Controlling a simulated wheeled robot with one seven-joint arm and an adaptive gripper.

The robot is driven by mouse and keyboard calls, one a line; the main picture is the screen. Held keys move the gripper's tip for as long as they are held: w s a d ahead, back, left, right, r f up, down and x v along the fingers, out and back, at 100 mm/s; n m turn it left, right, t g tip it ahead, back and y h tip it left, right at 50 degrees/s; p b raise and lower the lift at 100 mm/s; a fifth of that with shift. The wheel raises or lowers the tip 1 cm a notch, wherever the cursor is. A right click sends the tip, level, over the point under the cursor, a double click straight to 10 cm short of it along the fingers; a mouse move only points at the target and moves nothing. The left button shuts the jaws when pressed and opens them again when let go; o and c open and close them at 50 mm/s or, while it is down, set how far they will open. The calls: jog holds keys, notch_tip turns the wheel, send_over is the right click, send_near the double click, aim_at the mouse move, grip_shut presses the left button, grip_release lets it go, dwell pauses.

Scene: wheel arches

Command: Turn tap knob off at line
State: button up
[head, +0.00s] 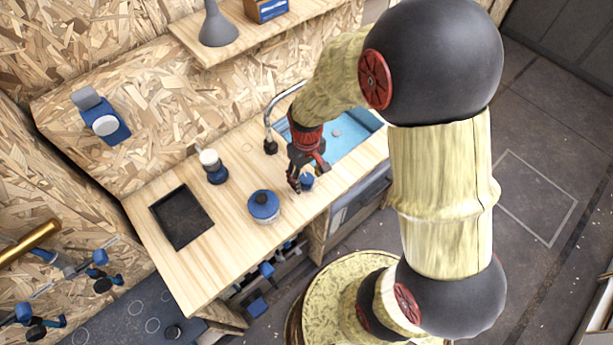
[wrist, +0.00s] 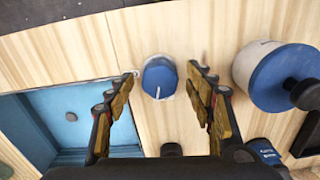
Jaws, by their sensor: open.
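The blue tap knob (wrist: 160,78) sits on the wooden counter beside the sink, with a white line on its face towards the bottom of the wrist view. It also shows in the head view (head: 307,182), partly beside my gripper (head: 299,172). In the wrist view my gripper (wrist: 163,74) is open, with one finger on each side of the knob and gaps between. I cannot tell the fingers' height against the knob. The curved metal tap (head: 279,103) stands behind my gripper. A target line on the counter is not clear to me.
The blue sink (head: 348,141) lies right of the knob in the head view. A blue-lidded pot (head: 264,207) stands close on the other side. A blue and white cup (head: 213,167) and a dark inset panel (head: 181,217) are further left. Bare counter lies between them.

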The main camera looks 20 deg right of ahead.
jog(key=c, duration=1.1)
jog(key=shift+c, duration=0.3)
